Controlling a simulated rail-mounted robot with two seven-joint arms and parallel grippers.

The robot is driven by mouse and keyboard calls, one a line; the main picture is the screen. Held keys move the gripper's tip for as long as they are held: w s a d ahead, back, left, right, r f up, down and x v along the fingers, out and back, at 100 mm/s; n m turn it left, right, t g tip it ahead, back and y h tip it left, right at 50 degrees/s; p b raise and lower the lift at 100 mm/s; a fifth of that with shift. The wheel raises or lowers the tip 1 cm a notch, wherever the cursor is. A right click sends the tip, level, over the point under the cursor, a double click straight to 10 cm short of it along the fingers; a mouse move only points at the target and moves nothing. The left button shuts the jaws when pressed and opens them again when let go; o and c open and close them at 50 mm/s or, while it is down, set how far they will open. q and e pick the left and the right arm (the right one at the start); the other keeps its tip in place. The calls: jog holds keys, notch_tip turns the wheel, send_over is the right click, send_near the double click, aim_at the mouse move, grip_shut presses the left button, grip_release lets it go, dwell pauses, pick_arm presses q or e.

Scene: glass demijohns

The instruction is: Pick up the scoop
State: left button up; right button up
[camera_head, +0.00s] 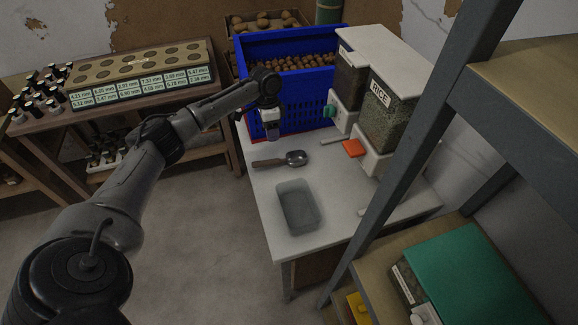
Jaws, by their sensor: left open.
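The scoop lies flat on the white table (262,190), with its metal bowl (297,158) to the right and its dark brown handle (268,163) to the left. My left arm reaches in from the left. My left gripper (271,134) is open and points down above the table, a little behind the scoop and apart from it in the picture. Its fingertips are small and dark here. My right gripper does not show.
A blue crate (308,102) of round brown things stands behind the gripper. A dispenser labelled RICE (392,105) stands at the right. A clear tub (298,207) sits in front of the scoop. A grey shelf post (432,135) rises at the right. The table's left front is clear.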

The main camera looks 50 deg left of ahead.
aim_at(275, 160)
pick_arm(q)
jog(key=f, duration=0.5)
jog(key=d+f+b, duration=0.1)
jog(key=f, duration=0.1)
jog(key=shift+s+f, duration=0.2)
jog(key=shift+f, duration=0.05)
jog(key=shift+s+d+f+b, duration=0.1)
jog(key=shift+d+f+b, duration=0.15)
jog(key=shift+f, duration=0.65)
jog(key=shift+w+d+f+b, duration=0.15)
jog(key=shift+f+b, duration=0.15)
jog(key=shift+f, duration=0.55)
jog(key=shift+s+d+f+b, duration=0.2)
jog(key=shift+f+b, duration=0.1)
jog(key=shift+f, duration=0.6)
jog(key=shift+c, duration=0.9)
jog(key=shift+r, duration=0.1)
grip_shut()
